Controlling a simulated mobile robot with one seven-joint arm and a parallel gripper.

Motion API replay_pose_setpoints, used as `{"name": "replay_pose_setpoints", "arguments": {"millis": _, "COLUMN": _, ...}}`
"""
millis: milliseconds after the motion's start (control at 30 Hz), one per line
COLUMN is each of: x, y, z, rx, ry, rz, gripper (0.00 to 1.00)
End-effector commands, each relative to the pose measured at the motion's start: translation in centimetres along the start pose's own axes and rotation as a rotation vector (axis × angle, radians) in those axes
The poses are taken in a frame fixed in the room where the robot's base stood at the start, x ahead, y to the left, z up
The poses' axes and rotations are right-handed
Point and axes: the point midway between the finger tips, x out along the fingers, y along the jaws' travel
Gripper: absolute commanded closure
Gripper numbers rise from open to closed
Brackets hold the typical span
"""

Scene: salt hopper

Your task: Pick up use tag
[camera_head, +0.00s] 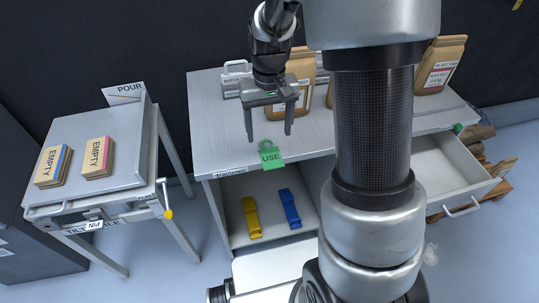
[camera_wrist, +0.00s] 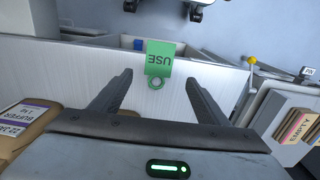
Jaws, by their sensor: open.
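The green tag marked USE (camera_head: 271,155) sits at the front edge of the grey worktop (camera_head: 210,131), its ring on the top and its plate at the edge. It also shows upside down in the wrist view (camera_wrist: 160,58), with its ring (camera_wrist: 155,83) nearer to me. My gripper (camera_head: 268,138) is open and empty above the worktop, pointing down. In the wrist view its two fingers (camera_wrist: 157,84) lie on either side of the tag's ring, apart from it. The height between the fingertips and the tag is hard to tell.
Brown paper bags (camera_head: 300,75) and a small grey box (camera_head: 235,80) stand behind my gripper. An open drawer (camera_head: 455,170) juts out at the right. A yellow clip (camera_head: 251,217) and a blue clip (camera_head: 290,208) lie in the shelf below. A side table (camera_head: 120,135) holds EMPTY stacks at left.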

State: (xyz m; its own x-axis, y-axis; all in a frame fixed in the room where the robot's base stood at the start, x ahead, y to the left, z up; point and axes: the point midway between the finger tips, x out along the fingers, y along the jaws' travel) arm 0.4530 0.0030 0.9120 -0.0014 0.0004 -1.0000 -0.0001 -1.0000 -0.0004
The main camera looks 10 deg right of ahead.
Motion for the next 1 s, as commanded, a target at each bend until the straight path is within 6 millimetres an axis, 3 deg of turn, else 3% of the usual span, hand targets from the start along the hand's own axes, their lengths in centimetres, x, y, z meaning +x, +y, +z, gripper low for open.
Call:
{"name": "replay_pose_setpoints", "arguments": {"millis": 100, "x": 1.8, "y": 0.0, "z": 0.0, "rx": 0.000, "ry": -0.002, "rz": 0.000, "gripper": 0.31}}
{"name": "replay_pose_setpoints", "arguments": {"millis": 367, "x": 3.2, "y": 0.1, "z": 0.0, "rx": 0.000, "ry": -0.001, "rz": 0.001, "gripper": 0.31}}
{"name": "replay_pose_setpoints", "arguments": {"millis": 667, "x": 7.4, "y": 0.3, "z": -0.2, "rx": 0.000, "ry": -0.001, "rz": 0.000, "gripper": 0.31}}
{"name": "replay_pose_setpoints", "arguments": {"millis": 1000, "x": 7.6, "y": 0.3, "z": -0.2, "rx": 0.000, "ry": 0.001, "rz": 0.000, "gripper": 0.31}}
